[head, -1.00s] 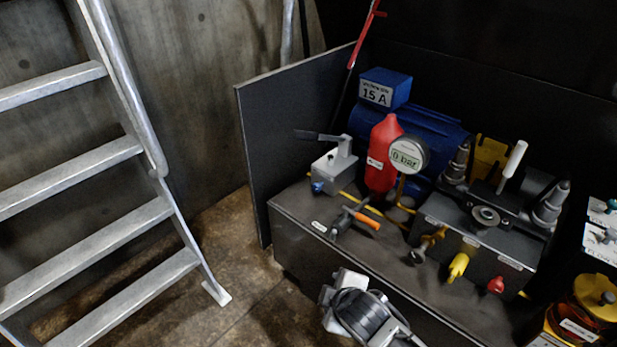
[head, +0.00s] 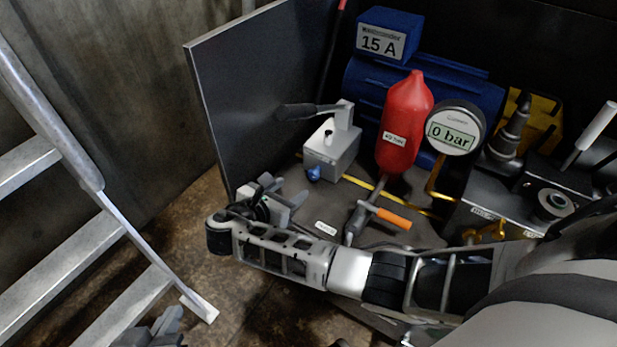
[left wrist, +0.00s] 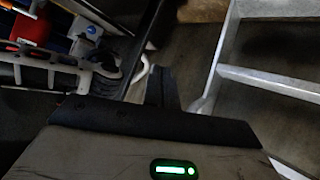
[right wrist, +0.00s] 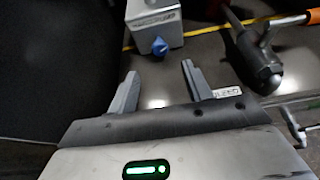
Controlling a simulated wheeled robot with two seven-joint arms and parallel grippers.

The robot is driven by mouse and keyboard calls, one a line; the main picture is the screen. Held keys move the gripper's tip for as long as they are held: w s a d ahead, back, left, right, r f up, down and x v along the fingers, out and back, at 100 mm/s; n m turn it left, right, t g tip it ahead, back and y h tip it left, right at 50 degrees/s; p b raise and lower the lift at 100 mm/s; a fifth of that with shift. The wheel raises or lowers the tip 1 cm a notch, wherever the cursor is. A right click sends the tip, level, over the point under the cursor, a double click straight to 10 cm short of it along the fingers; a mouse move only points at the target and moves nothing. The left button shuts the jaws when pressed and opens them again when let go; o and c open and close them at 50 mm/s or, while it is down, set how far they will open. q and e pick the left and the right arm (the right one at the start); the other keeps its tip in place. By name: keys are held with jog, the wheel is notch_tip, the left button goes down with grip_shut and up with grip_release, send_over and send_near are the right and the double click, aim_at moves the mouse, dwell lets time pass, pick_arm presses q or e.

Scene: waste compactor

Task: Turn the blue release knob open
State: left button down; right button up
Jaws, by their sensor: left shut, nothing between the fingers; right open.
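The blue release knob (head: 314,173) sits on the front of a grey hand-pump block (head: 331,152) on the bench. It also shows in the right wrist view (right wrist: 159,46), just beyond the fingertips and centred between them. My right gripper (head: 282,190) is open and empty, in front of and left of the knob, and apart from it; its two fingers show in the right wrist view (right wrist: 159,73). My left gripper (head: 158,325) is low at the bottom left of the head view, partly cut off, with its fingers shut and empty; it is far from the knob.
A tool with an orange handle (head: 387,218) lies right of the pump block. Behind stand a red bottle-shaped vessel (head: 404,125) and a gauge (head: 455,130) reading 0 bar. A dark panel (head: 262,95) stands at the left, beside metal stairs (head: 75,245). My right forearm crosses the bench front.

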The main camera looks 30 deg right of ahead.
aim_at(312, 175)
jog(key=b+x, duration=0.3)
jog(key=x, duration=0.6)
jog(key=shift+w+d+f, duration=0.15)
jog(key=shift+f, duration=0.1)
jog(key=shift+w+d, duration=0.2)
jog(key=shift+d, duration=0.1)
pick_arm(q)
jog(key=r+t, duration=0.1)
jog(key=d+r+t+h, duration=0.1)
jog(key=r, duration=0.1)
jog(key=shift+s+d, duration=0.1)
